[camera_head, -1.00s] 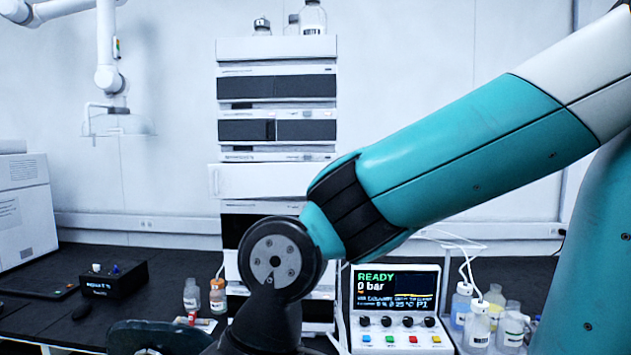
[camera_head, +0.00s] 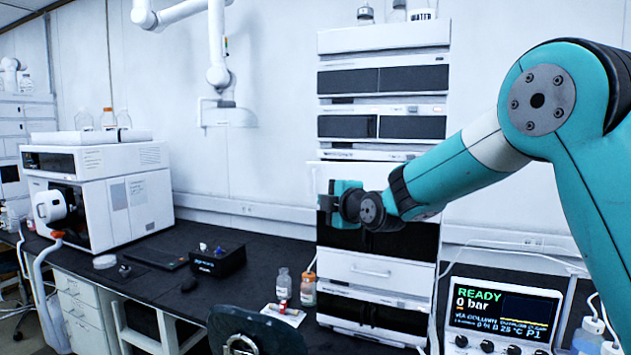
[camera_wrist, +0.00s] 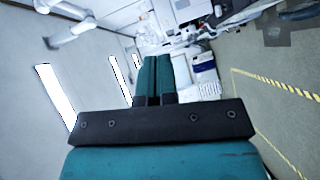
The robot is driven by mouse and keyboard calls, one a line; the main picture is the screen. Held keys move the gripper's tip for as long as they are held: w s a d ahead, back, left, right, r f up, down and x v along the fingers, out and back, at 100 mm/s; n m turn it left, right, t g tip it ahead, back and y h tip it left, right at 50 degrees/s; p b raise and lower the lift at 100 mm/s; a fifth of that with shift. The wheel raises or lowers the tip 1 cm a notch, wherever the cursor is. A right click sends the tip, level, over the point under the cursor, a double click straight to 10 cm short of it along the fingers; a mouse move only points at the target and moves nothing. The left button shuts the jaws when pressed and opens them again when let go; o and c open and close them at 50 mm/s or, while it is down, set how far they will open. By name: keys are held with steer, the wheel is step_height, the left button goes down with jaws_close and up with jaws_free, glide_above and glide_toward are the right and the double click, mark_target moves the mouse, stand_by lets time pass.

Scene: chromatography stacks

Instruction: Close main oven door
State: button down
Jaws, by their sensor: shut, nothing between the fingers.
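The chromatography stack (camera_head: 383,120) stands upright on the bench in the head view. A white panel (camera_head: 328,172), which looks like the oven door, sits at mid-height and juts slightly past the stack's left edge; its opening angle is unclear. My gripper (camera_head: 328,203) is in front of the stack, just below this panel, and hides part of it and of the dark unit behind. I cannot tell whether it touches the panel. In the wrist view my gripper (camera_wrist: 153,75) shows its two teal fingers together, with nothing between them.
A control box (camera_head: 500,312) with a lit screen stands right of the stack. Small bottles (camera_head: 308,288) stand at the stack's lower left. A black box (camera_head: 218,262) and a large white instrument (camera_head: 140,200) are farther left. A dark chair (camera_head: 255,330) is in front of the bench.

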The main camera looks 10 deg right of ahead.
steer(key=w+d+r+n+t, duration=0.1)
steer(key=w, duration=0.1)
steer(key=p, duration=0.7)
glide_toward(314, 184)
steer(key=w+a, duration=0.3)
steer(key=a, duration=0.2)
steer(key=w, duration=0.1)
steer(key=w+d+p, duration=0.1)
steer(key=w+p, duration=0.1)
steer(key=shift+d+r, duration=0.2)
steer(key=shift+r, duration=0.2)
steer(key=shift+w+d+f+p, duration=0.15)
steer(key=shift+w+p, duration=0.2)
steer(key=shift+p, duration=0.15)
steer(key=shift+w, duration=0.1)
